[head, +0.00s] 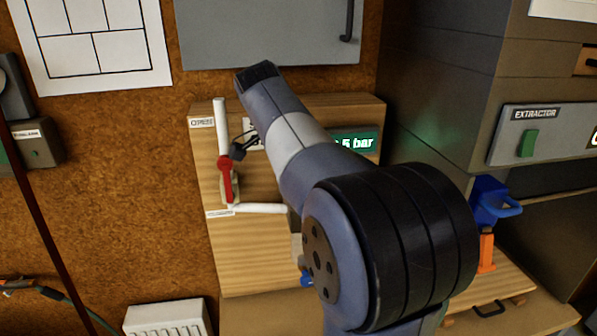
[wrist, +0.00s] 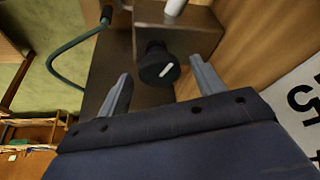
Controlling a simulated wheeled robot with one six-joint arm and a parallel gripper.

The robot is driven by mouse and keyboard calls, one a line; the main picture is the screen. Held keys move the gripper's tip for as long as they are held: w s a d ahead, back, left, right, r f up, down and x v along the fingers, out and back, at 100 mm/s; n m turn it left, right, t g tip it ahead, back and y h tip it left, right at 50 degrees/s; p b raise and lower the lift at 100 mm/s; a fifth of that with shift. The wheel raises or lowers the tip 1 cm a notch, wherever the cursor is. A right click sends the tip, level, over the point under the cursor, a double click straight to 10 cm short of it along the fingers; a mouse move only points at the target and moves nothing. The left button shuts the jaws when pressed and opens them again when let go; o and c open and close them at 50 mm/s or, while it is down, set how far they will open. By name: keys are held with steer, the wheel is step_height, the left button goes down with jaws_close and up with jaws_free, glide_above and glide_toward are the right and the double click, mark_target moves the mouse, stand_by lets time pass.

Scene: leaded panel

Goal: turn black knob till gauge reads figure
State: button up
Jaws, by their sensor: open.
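The black knob (wrist: 158,68) shows in the wrist view, round with a white pointer mark slanting across its face. It sits on a box face below a white pipe. My gripper (wrist: 162,84) is open, its two grey fingers to the left and right of the knob, with nothing held between them. I cannot tell whether either finger touches it. The gauge (head: 358,142) is a green lit display in the head view. My arm covers its left part, and only "5 bar" can be read. The knob is not visible in the head view, where my arm blocks much of the board.
A red-handled valve (head: 226,174) and white pipes (head: 261,208) are on the wooden board (head: 239,258). A white card (wrist: 298,105) with large black characters is at the wrist view's right. A grey extractor box (head: 550,135) stands right of the board.

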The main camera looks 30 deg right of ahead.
steer(key=v, duration=1)
steer(key=shift+a+r, duration=0.2)
steer(key=shift+r, duration=0.1)
steer(key=x, duration=1)
steer(key=shift+d+f, duration=0.25)
steer(key=shift+f, duration=0.1)
steer(key=shift+r, duration=0.1)
